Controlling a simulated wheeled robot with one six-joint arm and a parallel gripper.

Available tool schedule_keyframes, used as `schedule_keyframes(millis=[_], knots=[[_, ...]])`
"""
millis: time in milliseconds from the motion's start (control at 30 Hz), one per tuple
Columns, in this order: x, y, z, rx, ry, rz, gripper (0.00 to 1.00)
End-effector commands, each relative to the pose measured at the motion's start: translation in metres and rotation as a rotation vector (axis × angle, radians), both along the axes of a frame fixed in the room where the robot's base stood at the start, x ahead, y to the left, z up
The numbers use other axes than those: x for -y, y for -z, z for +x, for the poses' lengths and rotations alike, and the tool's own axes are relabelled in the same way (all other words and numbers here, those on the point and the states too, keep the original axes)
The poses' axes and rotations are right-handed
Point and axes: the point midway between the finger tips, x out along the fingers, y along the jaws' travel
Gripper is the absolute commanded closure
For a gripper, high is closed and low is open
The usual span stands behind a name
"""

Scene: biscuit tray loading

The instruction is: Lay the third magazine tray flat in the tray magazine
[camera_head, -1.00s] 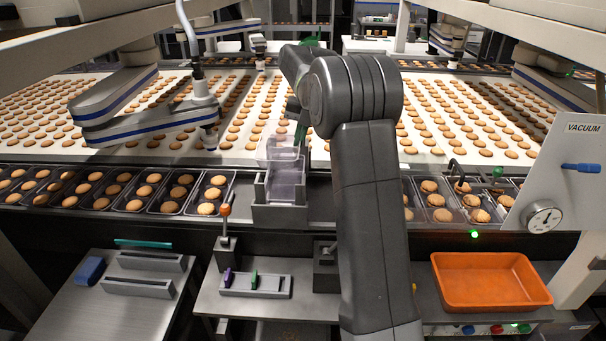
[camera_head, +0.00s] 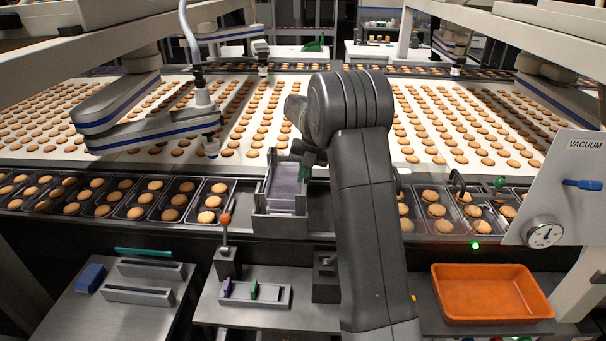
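The tray magazine (camera_head: 278,228) is a grey open-topped holder at the front edge of the belt, just left of my arm. A translucent, pale purple magazine tray (camera_head: 285,182) shows between its walls. I cannot tell whether this tray lies fully flat, or how many trays are stacked under it.
Dark trays with biscuits (camera_head: 165,198) line the belt's front on both sides of the magazine. A lever with an orange knob (camera_head: 226,219) stands just in front.

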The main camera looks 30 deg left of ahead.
Motion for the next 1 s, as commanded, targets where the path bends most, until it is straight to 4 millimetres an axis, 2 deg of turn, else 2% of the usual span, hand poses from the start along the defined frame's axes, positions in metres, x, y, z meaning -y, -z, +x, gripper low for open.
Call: schedule_keyframes(millis=[600,733,1000], knots=[[0.0,0.012,0.0,0.0,0.0,0.0,1.0],[0.0,0.012,0.0,0.0,0.0,0.0,0.77],[0.0,0.011,0.0,0.0,0.0,0.0,0.77]])
